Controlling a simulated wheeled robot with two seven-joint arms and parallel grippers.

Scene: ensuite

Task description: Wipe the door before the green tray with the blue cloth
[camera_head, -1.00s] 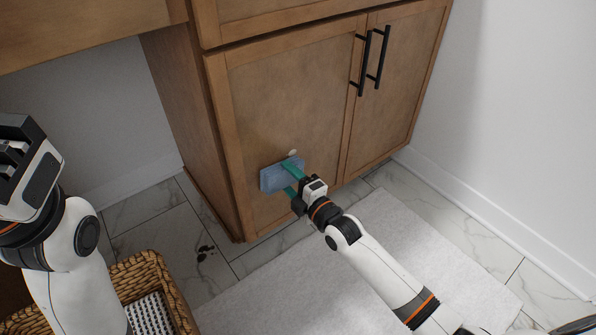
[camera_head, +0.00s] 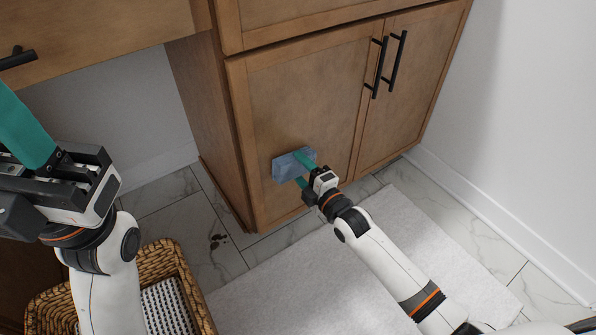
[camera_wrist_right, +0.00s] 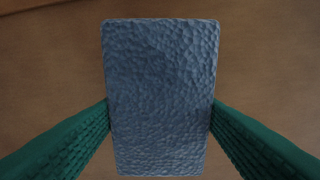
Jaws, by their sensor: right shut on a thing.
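The blue cloth (camera_head: 286,167), a folded block with a bumpy surface, is up against the lower part of the left cabinet door (camera_head: 290,100). My right gripper (camera_head: 303,170) is shut on it, with a green finger on each side. In the right wrist view the cloth (camera_wrist_right: 160,95) stands upright between both fingers, with brown wood behind it. Whether it presses on the door cannot be told exactly. My left gripper (camera_head: 30,140) is raised at the left edge, away from the door; one green finger shows and its opening is unclear. No green tray is in view.
The right door (camera_head: 400,95) is closed; black handles (camera_head: 377,68) stick out above the cloth. A wicker basket (camera_head: 185,275) stands at lower left. Dark spots (camera_head: 218,241) mark the tiles. A pale mat (camera_head: 300,285) lies before the cabinet. A white wall (camera_head: 530,120) bounds the right.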

